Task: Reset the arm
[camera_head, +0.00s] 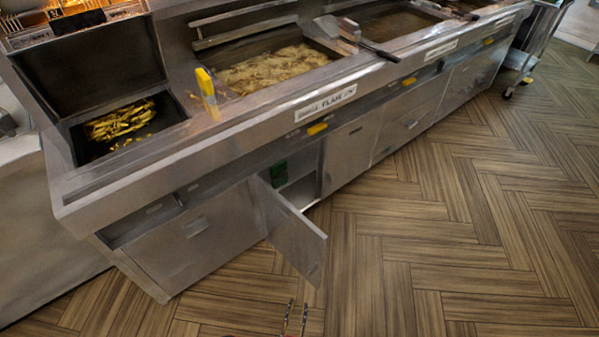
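Nothing shows between the fingers. It appears over the wooden floor (400,285), apart from the fryer counter (190,150). The rest of my arm is out of view.
A cabinet door (292,235) stands open and juts over the floor near my gripper. A wheeled cart (535,45) stands far right. Floor on the right is clear.

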